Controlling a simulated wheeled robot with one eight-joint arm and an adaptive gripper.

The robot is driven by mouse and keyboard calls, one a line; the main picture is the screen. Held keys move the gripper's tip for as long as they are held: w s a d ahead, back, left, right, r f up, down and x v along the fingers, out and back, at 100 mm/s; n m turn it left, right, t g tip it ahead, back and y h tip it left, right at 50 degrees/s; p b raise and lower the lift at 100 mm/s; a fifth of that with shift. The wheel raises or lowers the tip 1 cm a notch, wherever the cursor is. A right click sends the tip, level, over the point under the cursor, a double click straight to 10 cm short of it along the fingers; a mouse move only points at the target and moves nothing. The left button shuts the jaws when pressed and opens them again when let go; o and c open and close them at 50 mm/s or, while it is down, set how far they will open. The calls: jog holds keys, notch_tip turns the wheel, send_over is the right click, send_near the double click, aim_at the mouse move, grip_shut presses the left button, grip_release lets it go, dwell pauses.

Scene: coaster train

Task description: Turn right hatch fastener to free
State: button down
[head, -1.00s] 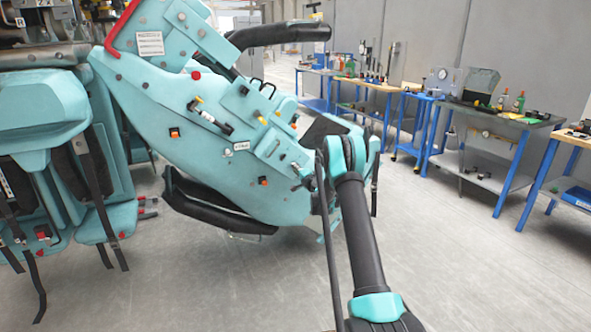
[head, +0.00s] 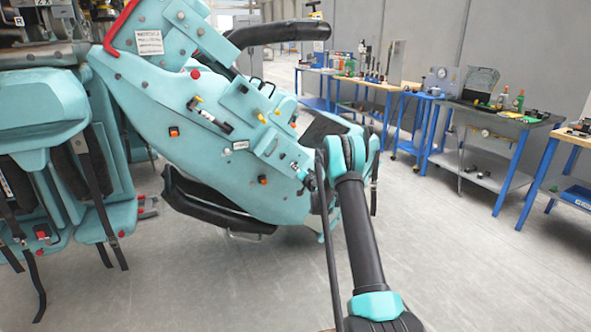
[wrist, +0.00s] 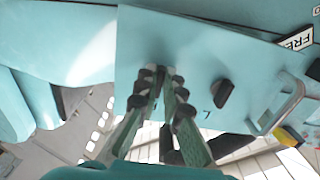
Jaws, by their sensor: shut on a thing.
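The hatch (wrist: 190,60) is a flat teal plate on the side of the tilted teal coaster seat body; it also shows in the head view (head: 268,142). My gripper (wrist: 160,85) is at the plate in the wrist view, its dark-padded fingers close together. It is shut on the right hatch fastener, which the fingertips hide, so its angle cannot be told. Another dark oval fastener (wrist: 222,93) stands on the plate to the right of the fingers, apart from them. In the head view my arm covers most of the gripper, near the hatch's lower right end.
A silver bar handle (wrist: 284,108) and a partly cut-off label starting "FRE" (wrist: 297,40) are at the right of the wrist view. Black straps hang from seats (head: 45,110) at left. Workbenches (head: 490,122) line the right wall. Grey floor between is clear.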

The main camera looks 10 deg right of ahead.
jog(key=shift+a, duration=0.1)
dwell(0.3)
jog(key=c, duration=1.7)
grip_release()
jog(key=v, duration=1.2)
